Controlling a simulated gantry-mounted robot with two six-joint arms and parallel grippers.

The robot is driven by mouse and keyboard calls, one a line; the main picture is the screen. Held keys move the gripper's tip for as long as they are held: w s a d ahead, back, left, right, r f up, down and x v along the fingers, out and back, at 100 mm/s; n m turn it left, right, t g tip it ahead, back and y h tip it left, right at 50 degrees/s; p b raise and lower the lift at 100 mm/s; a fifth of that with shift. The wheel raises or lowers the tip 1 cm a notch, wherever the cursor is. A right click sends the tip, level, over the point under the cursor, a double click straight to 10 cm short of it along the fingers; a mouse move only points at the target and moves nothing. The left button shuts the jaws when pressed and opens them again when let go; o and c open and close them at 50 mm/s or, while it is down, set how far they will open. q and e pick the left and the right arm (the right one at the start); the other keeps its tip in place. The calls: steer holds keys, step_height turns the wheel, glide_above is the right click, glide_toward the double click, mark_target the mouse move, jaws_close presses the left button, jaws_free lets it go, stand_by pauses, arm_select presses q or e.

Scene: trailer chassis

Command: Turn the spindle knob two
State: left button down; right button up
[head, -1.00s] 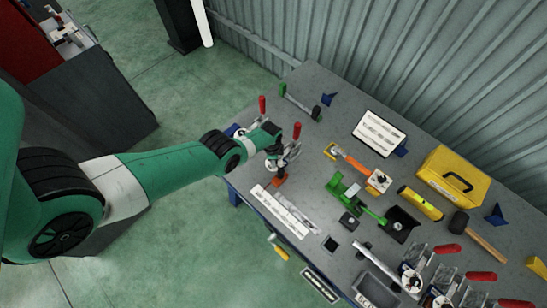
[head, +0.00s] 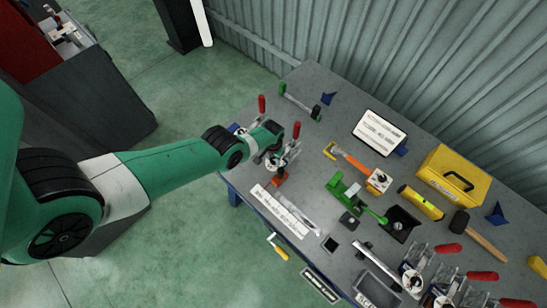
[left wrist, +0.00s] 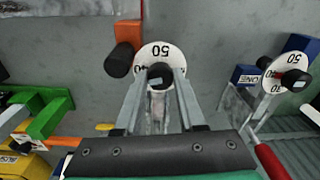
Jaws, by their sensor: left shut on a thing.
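An orange block (left wrist: 128,35) is beside this dial. In the head view, my left gripper (head: 268,151) is at the table's left corner, by the clamp with an orange base (head: 278,182) and a red handle (head: 297,130). The wrist partly hides the knob there. My right gripper is in neither view.
A second dial with a black knob (left wrist: 295,80) and a blue block marked ONE (left wrist: 247,75) stands close by. A green clamp (head: 350,190), yellow case (head: 453,177), mallet (head: 478,234) and several red-handled clamps lie farther right. A wall (head: 400,70) stands behind the table.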

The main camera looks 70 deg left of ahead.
arm_select(q)
steer(key=n, duration=1.1)
steer(key=shift+b, duration=0.35)
steer(key=shift+n, duration=1.8)
steer(key=c, duration=0.5)
jaws_free()
